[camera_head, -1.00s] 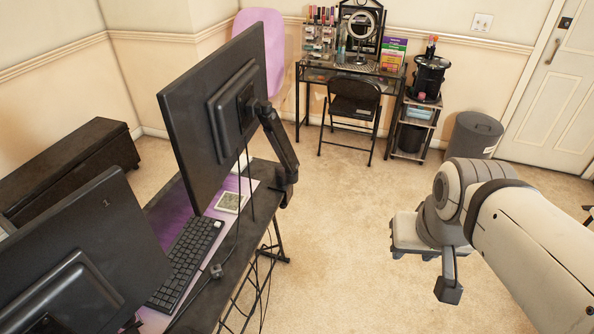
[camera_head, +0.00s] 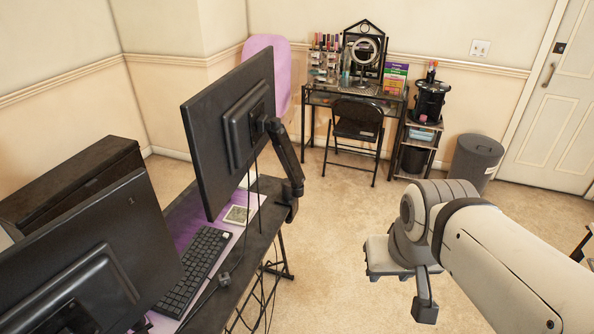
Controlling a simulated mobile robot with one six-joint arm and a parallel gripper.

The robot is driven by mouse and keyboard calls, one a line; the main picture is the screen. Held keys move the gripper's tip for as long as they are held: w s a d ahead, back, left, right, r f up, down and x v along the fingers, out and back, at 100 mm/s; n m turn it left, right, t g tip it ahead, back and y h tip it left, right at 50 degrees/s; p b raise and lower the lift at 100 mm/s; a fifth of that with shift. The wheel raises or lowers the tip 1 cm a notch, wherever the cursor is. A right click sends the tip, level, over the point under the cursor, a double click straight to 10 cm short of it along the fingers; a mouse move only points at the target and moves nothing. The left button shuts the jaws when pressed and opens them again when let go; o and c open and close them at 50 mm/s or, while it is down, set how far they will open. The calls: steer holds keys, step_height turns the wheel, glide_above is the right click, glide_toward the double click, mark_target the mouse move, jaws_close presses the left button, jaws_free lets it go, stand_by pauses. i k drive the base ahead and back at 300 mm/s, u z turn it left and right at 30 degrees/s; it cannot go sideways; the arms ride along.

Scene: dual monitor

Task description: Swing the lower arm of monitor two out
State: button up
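Two black monitors show from behind on the desk at the left. The nearer monitor (camera_head: 95,245) is cut off by the left edge, and its arm is mostly hidden. The farther monitor (camera_head: 215,135) hangs on a black arm (camera_head: 285,155) that runs down to a clamp at the desk's edge. My gripper (camera_head: 425,305) is at the lower right, over the carpet, well apart from both monitors and the farther monitor's arm. It is seen partly and from behind, so its opening is unclear. Nothing is seen held.
A folding chair (camera_head: 355,125), a vanity table (camera_head: 320,97) and a grey bin (camera_head: 473,162) stand at the back. The carpet between is clear.

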mark_target(296, 191)
steer(key=z, duration=0.05)
steer(key=i, duration=1)
steer(key=u, duration=0.05)
